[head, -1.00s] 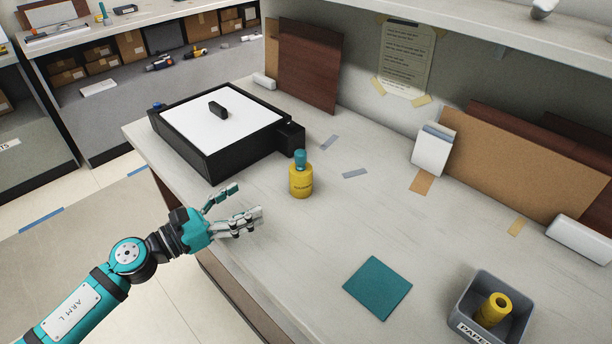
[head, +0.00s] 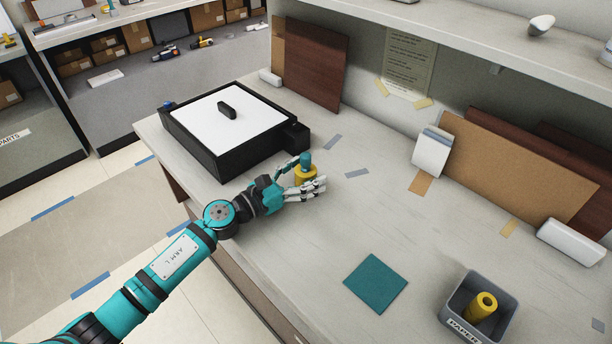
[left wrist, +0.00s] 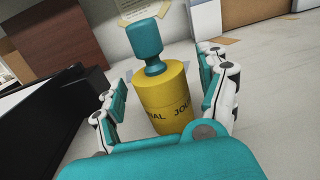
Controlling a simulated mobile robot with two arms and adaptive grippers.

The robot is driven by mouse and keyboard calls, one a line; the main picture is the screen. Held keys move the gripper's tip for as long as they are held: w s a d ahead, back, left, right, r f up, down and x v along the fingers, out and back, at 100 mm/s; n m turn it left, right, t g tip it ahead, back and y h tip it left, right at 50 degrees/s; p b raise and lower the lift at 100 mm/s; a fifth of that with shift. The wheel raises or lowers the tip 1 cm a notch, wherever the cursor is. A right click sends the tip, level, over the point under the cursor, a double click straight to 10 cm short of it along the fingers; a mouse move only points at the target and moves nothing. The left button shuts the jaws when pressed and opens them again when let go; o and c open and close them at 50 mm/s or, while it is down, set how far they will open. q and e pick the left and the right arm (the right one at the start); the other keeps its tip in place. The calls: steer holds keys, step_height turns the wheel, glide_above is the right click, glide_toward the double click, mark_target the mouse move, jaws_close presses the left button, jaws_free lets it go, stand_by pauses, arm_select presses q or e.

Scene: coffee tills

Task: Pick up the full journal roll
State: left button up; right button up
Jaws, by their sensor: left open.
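The full journal roll (head: 300,178) is a yellow cylinder with a teal knob on top, standing upright on the counter beside the black box. In the left wrist view the roll (left wrist: 165,98) shows lettering on its side and stands between the fingers. My left gripper (head: 306,174) is open around the roll, with fingers on both sides of it. In the left wrist view the gripper (left wrist: 166,92) shows gaps between its fingers and the roll. In the head view the fingers hide the roll's lower part. My right gripper is not in view.
A black box with a white lid (head: 230,118) stands just left of the roll. A teal square mat (head: 376,284) lies on the counter. A grey bin (head: 455,312) labelled PAPER holds a yellow roll (head: 482,307). The counter's middle is clear.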

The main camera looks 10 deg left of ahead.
arm_select(q)
steer(key=shift+w+d, duration=0.25)
steer(key=shift+s, duration=0.1)
steer(key=shift+c, duration=0.4)
steer(key=c, duration=1.1)
steer(key=shift+c, duration=0.8)
steer(key=shift+r, duration=0.1)
